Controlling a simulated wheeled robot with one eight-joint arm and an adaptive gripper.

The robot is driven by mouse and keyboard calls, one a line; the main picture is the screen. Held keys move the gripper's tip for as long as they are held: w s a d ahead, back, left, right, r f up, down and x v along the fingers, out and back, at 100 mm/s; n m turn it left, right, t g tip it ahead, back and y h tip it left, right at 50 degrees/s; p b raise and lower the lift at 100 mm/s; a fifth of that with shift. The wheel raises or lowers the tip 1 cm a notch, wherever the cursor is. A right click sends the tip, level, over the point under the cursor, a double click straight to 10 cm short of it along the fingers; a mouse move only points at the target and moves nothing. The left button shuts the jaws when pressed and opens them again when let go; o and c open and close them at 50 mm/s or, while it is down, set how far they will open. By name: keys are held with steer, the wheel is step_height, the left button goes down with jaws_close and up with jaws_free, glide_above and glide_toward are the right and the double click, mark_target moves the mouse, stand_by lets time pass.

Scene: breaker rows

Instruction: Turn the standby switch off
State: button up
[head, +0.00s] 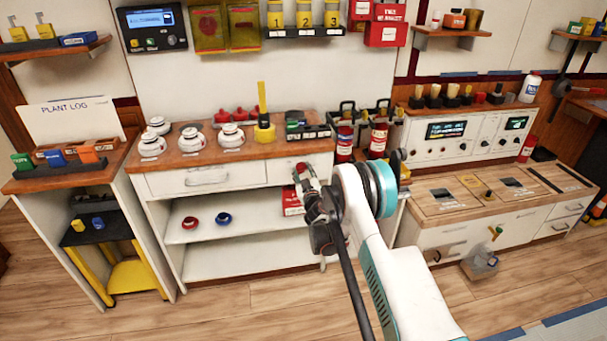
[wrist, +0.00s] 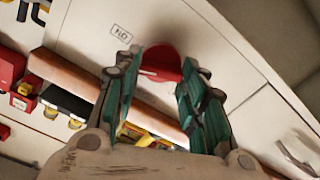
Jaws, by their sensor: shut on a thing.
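My gripper (head: 308,188) is in front of the right drawer of the white cabinet, just below the wooden counter. In the wrist view my gripper (wrist: 158,88) has its two green-padded fingers on either side of a red rounded piece (wrist: 161,64), shut on it. The red piece (head: 302,168) also shows at the gripper's tip in the head view. It appears set against a white front, with a small label (wrist: 121,33) beside it that I cannot read surely. I see no readable standby marking, so I cannot tell whether this is the standby switch.
The wooden counter (head: 180,160) holds white round pots (head: 232,137) and a yellow-handled lever (head: 263,118). Red cylinders (head: 378,140) stand behind my arm. A white control panel (head: 465,134) is at the right. The wooden floor (head: 260,310) in front is mostly clear.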

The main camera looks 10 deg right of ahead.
steer(key=n, duration=0.6)
steer(key=shift+a+f, duration=0.1)
steer(key=n, duration=0.7)
steer(key=shift+f, duration=0.15)
steer(key=shift+n, duration=0.3)
steer(key=o, duration=1.1)
steer(key=shift+a, duration=0.1)
steer(key=shift+c, duration=0.2)
steer(key=shift+s, duration=0.15)
steer(key=s, duration=0.7)
steer(key=shift+s, duration=0.15)
